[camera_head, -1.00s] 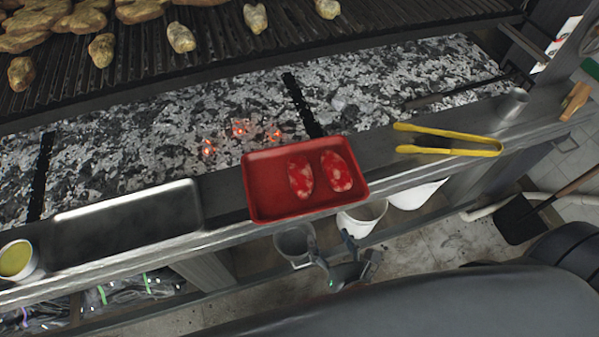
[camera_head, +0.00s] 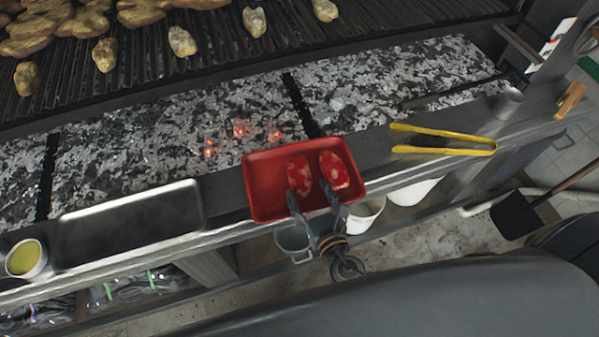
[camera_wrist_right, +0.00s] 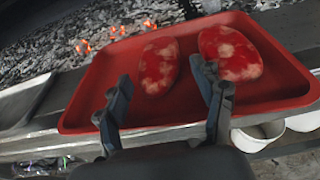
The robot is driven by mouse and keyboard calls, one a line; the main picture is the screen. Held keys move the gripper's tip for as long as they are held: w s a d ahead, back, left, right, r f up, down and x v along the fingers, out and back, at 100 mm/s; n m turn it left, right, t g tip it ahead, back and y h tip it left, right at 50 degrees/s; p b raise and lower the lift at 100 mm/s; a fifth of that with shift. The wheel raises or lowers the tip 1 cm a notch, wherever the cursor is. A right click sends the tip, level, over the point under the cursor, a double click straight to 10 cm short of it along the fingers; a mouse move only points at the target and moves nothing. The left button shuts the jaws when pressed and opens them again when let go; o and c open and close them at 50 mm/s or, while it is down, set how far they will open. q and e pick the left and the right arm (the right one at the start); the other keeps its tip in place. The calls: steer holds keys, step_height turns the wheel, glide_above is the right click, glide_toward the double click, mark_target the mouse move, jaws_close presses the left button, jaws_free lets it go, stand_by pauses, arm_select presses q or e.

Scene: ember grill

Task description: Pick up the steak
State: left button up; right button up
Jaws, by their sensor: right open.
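Two raw red steaks with pale marbling lie side by side in a red tray (camera_head: 268,205) on the metal ledge. The left steak (camera_head: 299,172) and the right steak (camera_head: 335,170) are both in the tray's right half. My right gripper (camera_head: 316,200) is open and empty at the tray's front edge, its fingers reaching over it toward the steaks. In the right wrist view, the left steak (camera_wrist_right: 159,66) shows between and beyond the fingertips, and the right steak (camera_wrist_right: 232,54) is partly behind the right finger. My left gripper is not in view.
Yellow tongs (camera_head: 445,140) lie on the ledge to the right. An empty metal pan (camera_head: 130,225) and a cup of yellow sauce (camera_head: 25,259) are to the left. Glowing embers (camera_head: 240,129) and ash lie behind the tray, below a grill (camera_head: 215,50) with food.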

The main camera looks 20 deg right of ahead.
mark_target(303, 183)
steer(key=w, duration=0.2)
steer(key=w+f, duration=0.1)
steer(key=w, duration=0.1)
steer(key=shift+a+p, duration=0.15)
steer(key=shift+p, duration=0.2)
steer(key=shift+s, duration=0.1)
steer(key=c, duration=1)
steer(key=shift+c, duration=0.2)
steer(key=shift+r, duration=0.2)
